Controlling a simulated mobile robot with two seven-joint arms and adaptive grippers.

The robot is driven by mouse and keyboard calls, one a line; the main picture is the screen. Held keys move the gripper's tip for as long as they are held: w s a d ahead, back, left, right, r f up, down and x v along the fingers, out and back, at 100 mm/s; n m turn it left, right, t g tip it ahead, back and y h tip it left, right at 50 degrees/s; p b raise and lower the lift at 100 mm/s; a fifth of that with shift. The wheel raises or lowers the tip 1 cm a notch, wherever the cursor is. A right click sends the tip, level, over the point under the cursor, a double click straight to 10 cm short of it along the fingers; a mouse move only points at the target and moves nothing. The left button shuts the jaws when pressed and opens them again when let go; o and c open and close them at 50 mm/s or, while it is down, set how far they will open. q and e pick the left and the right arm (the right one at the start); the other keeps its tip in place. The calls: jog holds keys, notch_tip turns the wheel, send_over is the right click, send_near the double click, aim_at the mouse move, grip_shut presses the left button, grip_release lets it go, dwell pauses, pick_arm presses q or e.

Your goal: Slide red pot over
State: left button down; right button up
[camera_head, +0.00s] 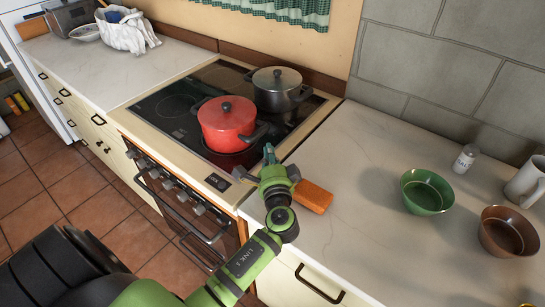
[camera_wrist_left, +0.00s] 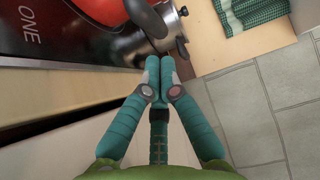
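The red pot (camera_head: 226,122), with its lid on and dark handles, stands on the black glass cooktop (camera_head: 165,108). Part of its red side shows at the top of the left wrist view (camera_wrist_left: 112,10). My left gripper (camera_head: 269,152) is at the cooktop's right front edge, just right of the red pot and close to its right-hand handle. In the left wrist view its teal fingers (camera_wrist_left: 158,76) are together, with nothing visible between them. I cannot tell whether the fingertips touch the pot. My right gripper is not in view.
A dark grey pot (camera_head: 278,90) stands behind and right of the red one. An orange block (camera_head: 312,196) lies beside my left gripper on the counter (camera_head: 350,160). A green bowl (camera_head: 426,191), brown bowl (camera_head: 508,231), shaker (camera_head: 466,159) and mug (camera_head: 525,182) stand farther right. The cooktop's left side is clear.

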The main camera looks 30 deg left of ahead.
aim_at(198, 107)
pick_arm(q)
jog(key=shift+p+x, duration=0.3)
jog(key=shift+x, duration=1.75)
jog(key=a+b, duration=0.2)
jog(key=a, duration=0.7)
jog(key=w+a+b, duration=0.1)
jog(key=a+b, duration=0.1)
jog(key=a, duration=0.7)
jog(key=w+a+b, duration=0.1)
jog(key=a+b, duration=0.2)
jog(key=a, duration=0.6)
jog(key=shift+w+a+f, duration=0.1)
jog(key=shift+a, duration=0.65)
jog(key=shift+d, duration=0.1)
